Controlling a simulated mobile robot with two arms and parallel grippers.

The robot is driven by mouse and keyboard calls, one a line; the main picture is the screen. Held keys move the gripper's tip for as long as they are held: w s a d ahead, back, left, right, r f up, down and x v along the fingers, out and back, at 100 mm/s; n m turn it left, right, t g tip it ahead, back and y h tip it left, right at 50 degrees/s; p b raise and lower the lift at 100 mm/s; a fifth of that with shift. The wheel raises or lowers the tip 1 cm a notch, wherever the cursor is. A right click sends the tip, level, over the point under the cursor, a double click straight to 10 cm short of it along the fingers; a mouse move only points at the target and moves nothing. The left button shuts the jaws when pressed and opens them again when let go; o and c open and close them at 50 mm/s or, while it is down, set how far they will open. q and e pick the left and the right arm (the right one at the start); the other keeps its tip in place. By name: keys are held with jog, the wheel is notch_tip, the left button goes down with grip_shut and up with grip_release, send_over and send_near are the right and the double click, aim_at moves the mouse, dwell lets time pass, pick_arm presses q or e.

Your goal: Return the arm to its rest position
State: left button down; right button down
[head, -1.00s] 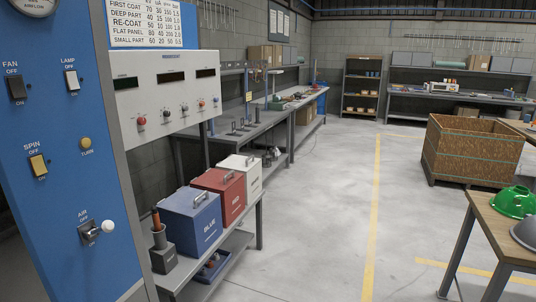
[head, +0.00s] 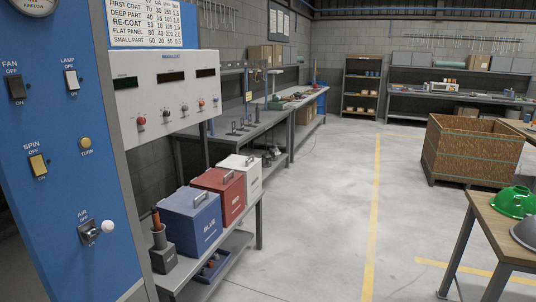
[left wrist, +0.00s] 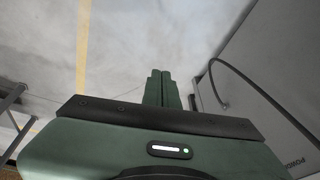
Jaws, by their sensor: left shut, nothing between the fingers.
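Neither of my arms shows in the head view. In the left wrist view my left gripper (left wrist: 160,78) points away over the pale concrete floor, its two green fingers together with nothing between them. The fingers touch nothing that I can see. My right gripper is in neither view.
A blue panel (head: 60,130) with switches stands close at the left. Blue (head: 192,222), red (head: 219,195) and white (head: 241,174) boxes sit on a low bench. A wooden crate (head: 470,150) and a table with a green hood (head: 514,202) stand right. The middle floor is clear.

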pick_arm(q)
notch_tip(320, 180, down, 12)
jog(key=s, duration=0.2)
jog(key=s+a+f+g, duration=0.2)
jog(key=s+a+f, duration=0.1)
jog(key=s+f, duration=1.5)
notch_tip(320, 180, down, 2)
jog(key=shift+a+f, duration=0.1)
jog(key=shift+a, duration=0.05)
